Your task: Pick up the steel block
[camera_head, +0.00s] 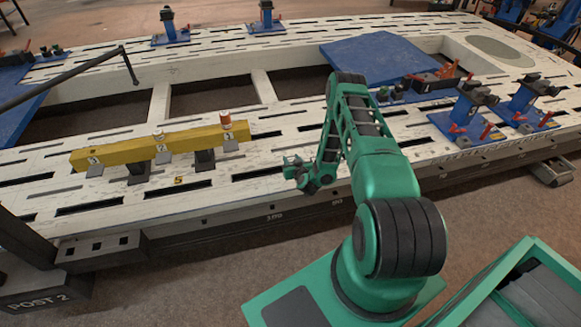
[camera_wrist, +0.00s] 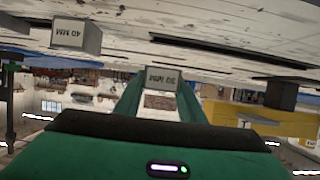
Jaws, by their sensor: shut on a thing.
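My gripper (camera_head: 296,171) is low over the front part of the white slotted bench (camera_head: 255,178), right of the yellow beam (camera_head: 125,151). In the wrist view, which looks upside down, its two green fingers are shut on a small grey block (camera_wrist: 162,78). The block looks like steel and has a label reading about 30 MM. In the head view I cannot make out this block among the gripper parts. Whether it touches the bench is unclear. Another grey block (camera_wrist: 76,36), marked 40 MM, stands apart on the left of the wrist view.
The yellow beam rests on several small supports left of my gripper, and shows in the wrist view (camera_wrist: 262,118). Blue clamp stands (camera_head: 463,124) and a blue plate (camera_head: 380,58) lie right and behind. Slotted bench between is mostly clear.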

